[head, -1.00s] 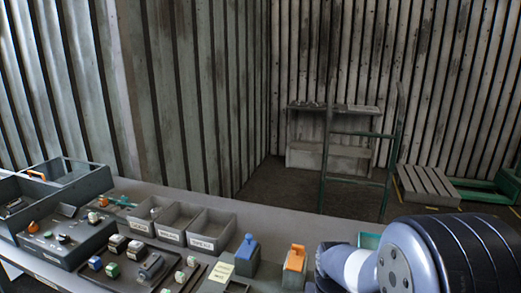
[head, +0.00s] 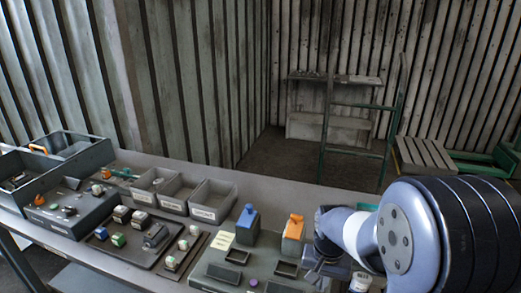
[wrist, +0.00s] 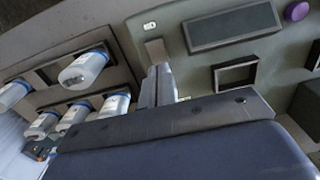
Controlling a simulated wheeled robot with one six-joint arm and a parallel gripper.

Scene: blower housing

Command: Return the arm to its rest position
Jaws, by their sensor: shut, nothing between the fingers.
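My gripper (wrist: 160,84) shows in the wrist view as narrow grey fingers, closed together with nothing between them. In the head view my gripper (head: 314,270) is at the lower right, partly hidden below my wrist. It is over or beside the right end of a grey-green panel (head: 222,264) on the bench. I cannot tell its exact height above the bench. My arm comes in from the right edge and bends down at the wrist.
A blue-topped block (head: 246,228) and an orange-topped block (head: 293,232) stand close left of my wrist. Several blue-capped bottles (wrist: 84,70) are near the gripper. Grey bins (head: 211,203) line the bench's back edge. A purple button (wrist: 297,11) is on the panel.

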